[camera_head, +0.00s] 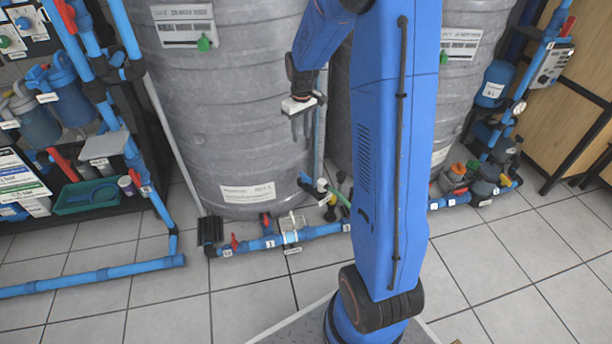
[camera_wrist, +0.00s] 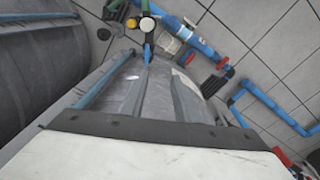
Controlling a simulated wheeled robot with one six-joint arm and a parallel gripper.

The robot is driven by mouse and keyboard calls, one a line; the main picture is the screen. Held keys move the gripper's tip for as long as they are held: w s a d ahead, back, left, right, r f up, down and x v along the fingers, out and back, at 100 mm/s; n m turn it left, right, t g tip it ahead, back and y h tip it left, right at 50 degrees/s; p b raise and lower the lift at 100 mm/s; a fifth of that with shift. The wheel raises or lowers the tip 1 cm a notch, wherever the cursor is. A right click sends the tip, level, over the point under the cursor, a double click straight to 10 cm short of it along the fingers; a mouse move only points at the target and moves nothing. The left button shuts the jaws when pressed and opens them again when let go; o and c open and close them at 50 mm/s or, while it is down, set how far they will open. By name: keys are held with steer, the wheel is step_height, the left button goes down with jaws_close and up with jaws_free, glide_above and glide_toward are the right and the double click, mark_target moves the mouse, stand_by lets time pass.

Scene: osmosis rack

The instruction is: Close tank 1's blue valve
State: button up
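Two large grey ribbed tanks stand side by side, a left one (camera_head: 235,130) and a right one (camera_head: 460,90). I cannot read which is tank 1. At the left tank's foot is a valve cluster with a white round cap (camera_wrist: 147,24). A small blue handle (camera_wrist: 147,52) sits just below that cap in the wrist view. In the head view the cluster (camera_head: 322,186) is small, and the blue handle's angle is unclear. My gripper (camera_head: 302,136) points down in front of the left tank, above the cluster. Its grey fingers look apart and empty, touching nothing.
A blue floor pipe (camera_head: 265,243) with red-handled valves runs along the left tank's foot. A rack of blue pipes and filters (camera_head: 62,95) stands at left. More piping and a wooden panel (camera_head: 575,70) stand at right. The tiled floor (camera_head: 150,310) in front is mostly clear.

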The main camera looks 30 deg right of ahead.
glide_above(306, 176)
step_height(306, 176, down, 10)
steer(key=shift+g, duration=0.4)
step_height(306, 176, down, 18)
steer(key=shift+r, duration=0.1)
jaws_close()
